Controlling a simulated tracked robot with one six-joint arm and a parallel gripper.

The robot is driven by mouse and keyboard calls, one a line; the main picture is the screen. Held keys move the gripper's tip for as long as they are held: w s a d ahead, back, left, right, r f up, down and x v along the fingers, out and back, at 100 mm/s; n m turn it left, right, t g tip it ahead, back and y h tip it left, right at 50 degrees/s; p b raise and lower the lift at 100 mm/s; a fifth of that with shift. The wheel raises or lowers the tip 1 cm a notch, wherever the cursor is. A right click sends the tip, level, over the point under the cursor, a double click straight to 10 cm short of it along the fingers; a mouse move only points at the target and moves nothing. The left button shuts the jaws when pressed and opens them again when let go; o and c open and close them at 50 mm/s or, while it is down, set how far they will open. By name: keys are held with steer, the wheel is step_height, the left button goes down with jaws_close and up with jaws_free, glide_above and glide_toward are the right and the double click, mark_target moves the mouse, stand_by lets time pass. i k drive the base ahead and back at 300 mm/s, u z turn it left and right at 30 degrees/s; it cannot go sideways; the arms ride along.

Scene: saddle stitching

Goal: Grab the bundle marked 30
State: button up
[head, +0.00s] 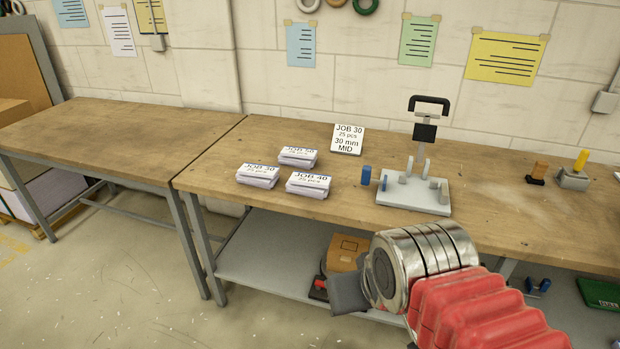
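Three small stacked bundles of white sheets lie on the right-hand workbench. The bundle marked JOB 30 (258,175) is at the front left of the group. The bundle marked JOB 40 (308,184) is to its right, and the one that seems to read JOB 50 (298,157) is behind them. A white card (347,140) reading JOB 30, 25 pcs, 30 mm, MID leans upright behind the bundles. My gripper (348,295) shows as a dark grey part in front of the bench's edge, apart from and nearer than the bundles. Its finger opening is not visible.
A stitching device (414,194) on a grey base stands right of the bundles, with a blue cylinder (366,175) beside it. A wooden-handled stamp (538,171) and a yellow-handled tool (575,172) stand farther right. The left bench (110,135) is bare. A cardboard box (346,252) sits on the lower shelf.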

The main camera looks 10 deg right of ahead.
mark_target(250, 173)
steer(key=z, duration=0.05)
steer(key=k, duration=0.65)
steer(key=z, duration=0.15)
steer(key=i, duration=1.1)
steer(key=u, duration=0.45)
steer(key=i, duration=0.6)
steer(key=u, duration=0.75)
steer(key=i, duration=0.5)
steer(key=u, duration=0.35)
